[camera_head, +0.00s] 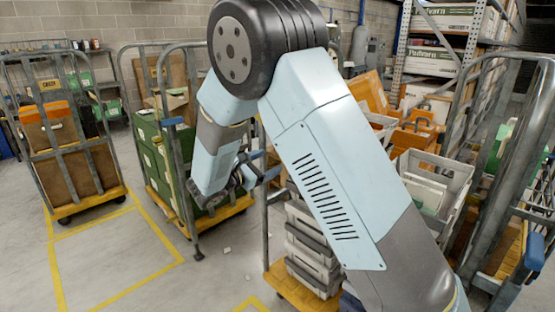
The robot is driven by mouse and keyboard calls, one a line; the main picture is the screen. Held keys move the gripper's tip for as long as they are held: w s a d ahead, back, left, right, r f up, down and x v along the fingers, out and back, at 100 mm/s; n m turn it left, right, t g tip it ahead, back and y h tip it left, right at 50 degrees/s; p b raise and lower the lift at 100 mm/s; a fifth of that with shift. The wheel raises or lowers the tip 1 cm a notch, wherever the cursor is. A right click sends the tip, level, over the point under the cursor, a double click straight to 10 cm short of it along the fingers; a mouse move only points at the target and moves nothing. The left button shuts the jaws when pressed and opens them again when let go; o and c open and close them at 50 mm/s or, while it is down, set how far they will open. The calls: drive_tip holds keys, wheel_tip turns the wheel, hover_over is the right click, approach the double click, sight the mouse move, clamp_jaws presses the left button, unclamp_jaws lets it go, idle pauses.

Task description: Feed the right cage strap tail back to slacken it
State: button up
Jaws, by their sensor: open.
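My gripper (243,180) is dark and small in the picture, at the lower end of my pale blue arm near the middle. It is open. It is beside the green-loaded cage and close to blue pieces (268,173) at the left edge of the cage with grey crates. I cannot tell whether the gripper touches them, or whether they are strap or cage fittings. The cage with grey crates (266,225) stands on a yellow base to the right of my gripper. My arm covers much of it. No strap tail can be made out clearly.
A cage with green boxes (173,205) stands left of my gripper. Another cage with brown boxes (34,165) is at far left. A large cage (487,215) stands at right, before a rack (401,50). Yellow-lined floor (110,262) is free at lower left.

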drive_tip(key=shift+v, duration=1.85)
drive_tip(key=s+d+r+m+g+y, duration=0.1)
drive_tip(key=s+d+r+m+g, duration=0.15)
drive_tip(key=d, duration=0.45)
drive_tip(key=s+d+r+m+g+y, duration=0.1)
drive_tip(key=s+d+r+m+g, duration=0.1)
drive_tip(key=s+d+m+g, duration=0.35)
drive_tip(key=s+d+r+m+g+y, duration=0.1)
drive_tip(key=s+d+r+m, duration=0.15)
drive_tip(key=d, duration=0.65)
drive_tip(key=s+d+r+m+y, duration=0.1)
drive_tip(key=s+r+m+y, duration=0.1)
drive_tip(key=s, duration=0.5)
drive_tip(key=s+d+r+m+t+y, duration=0.1)
drive_tip(key=s+d+r+m+y, duration=0.1)
drive_tip(key=s+m+y, duration=0.2)
drive_tip(key=s+d+r+m+t+y, duration=0.1)
drive_tip(key=s+m+y, duration=0.3)
drive_tip(key=s, duration=0.5)
drive_tip(key=shift+s+d+r+m, duration=0.35)
drive_tip(key=shift+d+r+m, duration=0.2)
drive_tip(key=shift+d+m, duration=0.25)
drive_tip(key=shift+c, duration=0.2)
